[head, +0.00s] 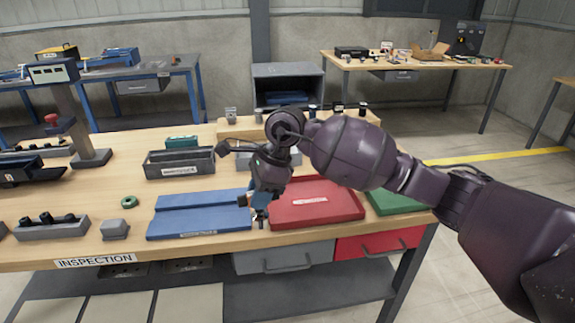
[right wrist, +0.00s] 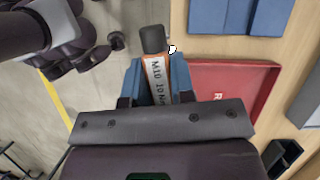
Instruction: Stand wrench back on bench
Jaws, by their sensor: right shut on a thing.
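The wrench (right wrist: 155,72) shows in the right wrist view as a bar with a black rounded end and a white label with orange edges, reading "M10 10 N" in part. My right gripper (right wrist: 157,85) is shut on it, with a blue finger on each side. In the head view, my right gripper (head: 260,208) points down above the bench (head: 130,218), between the blue tray (head: 190,222) and the red tray (head: 330,208). The wrench is mostly hidden there by the gripper, and I cannot tell whether it touches the bench. My left gripper is not in view.
A green tray (head: 395,200) lies right of the red one. A grey bin (head: 180,170) stands behind the blue tray, and a green ring (head: 129,202) lies left of it. A wooden rack (head: 235,127) with small parts runs along the back. The bench's front strip is clear.

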